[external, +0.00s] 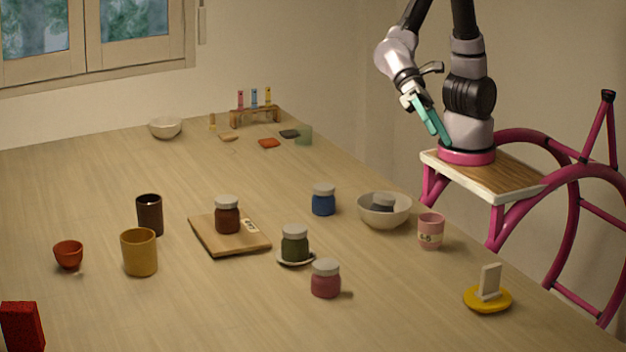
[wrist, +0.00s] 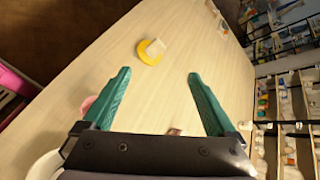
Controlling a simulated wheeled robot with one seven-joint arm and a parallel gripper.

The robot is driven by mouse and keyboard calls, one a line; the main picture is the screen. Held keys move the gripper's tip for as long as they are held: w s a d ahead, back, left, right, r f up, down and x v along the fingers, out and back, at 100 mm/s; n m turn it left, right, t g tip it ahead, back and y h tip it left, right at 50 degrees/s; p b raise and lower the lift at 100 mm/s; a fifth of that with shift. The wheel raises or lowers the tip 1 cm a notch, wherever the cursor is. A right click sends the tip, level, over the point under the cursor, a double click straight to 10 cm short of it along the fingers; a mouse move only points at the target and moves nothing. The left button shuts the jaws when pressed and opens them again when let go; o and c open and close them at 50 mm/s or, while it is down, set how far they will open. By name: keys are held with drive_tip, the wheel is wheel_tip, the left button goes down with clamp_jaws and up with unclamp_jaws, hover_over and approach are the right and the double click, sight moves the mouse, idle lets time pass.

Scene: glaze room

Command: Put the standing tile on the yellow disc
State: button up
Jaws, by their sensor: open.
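The pale standing tile (external: 490,279) is upright in a small pale foot, over the yellow disc (external: 488,305) at the right front of the table. The tile (wrist: 157,47) also shows in the wrist view, overlapping the disc (wrist: 149,58); it appears to rest on it. My gripper (external: 439,132) is raised at the back right in the external view, well away from the tile. In the wrist view my gripper (wrist: 158,74) has its teal fingers spread, with only bare table between them. The disc lies beyond the fingertips there.
A pink cup (external: 431,232) and a white bowl (external: 372,216) holding a grey-lidded jar stand behind the disc. A rose jar (external: 326,280) and a green jar (external: 295,244) are to its left. A wooden board (external: 210,243) carries a brown jar. Table around the disc is clear.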

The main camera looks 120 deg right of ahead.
drive_tip(key=s+d+r+n+t+h, duration=0.2)
drive_tip(key=s+d+r+h, duration=0.1)
drive_tip(key=d, duration=0.7)
drive_tip(key=s+d+r+n+t+h, duration=0.1)
drive_tip(key=s+d+r+t+h, duration=0.2)
drive_tip(key=d, duration=0.7)
drive_tip(key=s+d+r+n+t+h, duration=0.2)
drive_tip(key=s+d+r+h, duration=0.1)
drive_tip(key=d, duration=0.7)
drive_tip(key=shift+s+r+n, duration=0.25)
drive_tip(key=shift+s+n, duration=0.05)
drive_tip(key=shift+s, duration=0.25)
